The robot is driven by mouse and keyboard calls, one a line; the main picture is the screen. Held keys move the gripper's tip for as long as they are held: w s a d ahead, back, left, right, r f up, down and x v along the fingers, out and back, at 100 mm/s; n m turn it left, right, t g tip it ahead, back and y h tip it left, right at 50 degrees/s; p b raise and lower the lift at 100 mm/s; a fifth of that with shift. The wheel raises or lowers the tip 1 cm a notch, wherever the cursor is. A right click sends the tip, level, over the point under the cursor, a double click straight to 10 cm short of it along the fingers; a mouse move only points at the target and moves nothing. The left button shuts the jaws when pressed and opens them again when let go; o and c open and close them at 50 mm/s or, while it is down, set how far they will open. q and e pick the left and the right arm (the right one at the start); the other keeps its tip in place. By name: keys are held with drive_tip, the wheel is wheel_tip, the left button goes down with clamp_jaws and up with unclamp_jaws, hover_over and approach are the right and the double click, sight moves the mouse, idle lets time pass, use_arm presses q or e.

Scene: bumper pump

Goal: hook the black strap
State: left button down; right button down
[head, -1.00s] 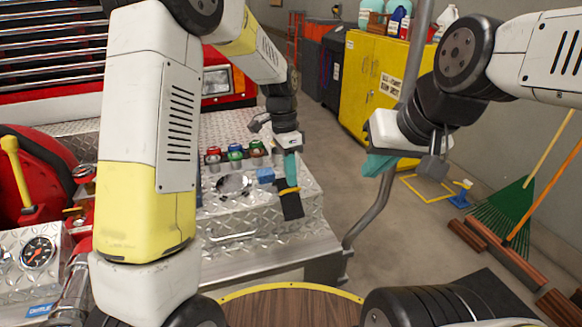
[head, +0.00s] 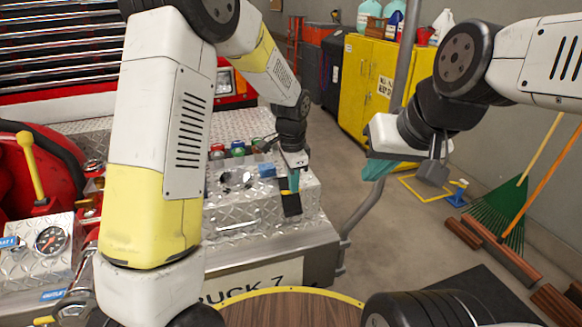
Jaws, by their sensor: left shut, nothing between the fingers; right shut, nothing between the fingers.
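The black strap (head: 292,206) hangs at the front right of the diamond-plate bumper box, with a narrow yellow band across its upper part. My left gripper (head: 293,182), with teal fingers, points down right at the strap's top end. It is shut, with nothing held; whether its fingertips touch the strap cannot be told. No hook for the strap can be made out. My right gripper (head: 378,168) is shut and empty. It is apart from the strap, to its right, in front of the grey pole.
Coloured caps (head: 237,149) and a small blue block (head: 267,170) sit on the bumper top. A grey pole (head: 399,85) rises at the bumper's right end. A yellow cabinet (head: 368,85) stands behind.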

sight(289, 196)
use_arm(q)
wheel_tip(289, 196, down, 10)
drive_tip(key=s+t, duration=0.1)
drive_tip(key=shift+s+d, duration=0.25)
idle(0.4)
drive_tip(key=shift+r, duration=0.1)
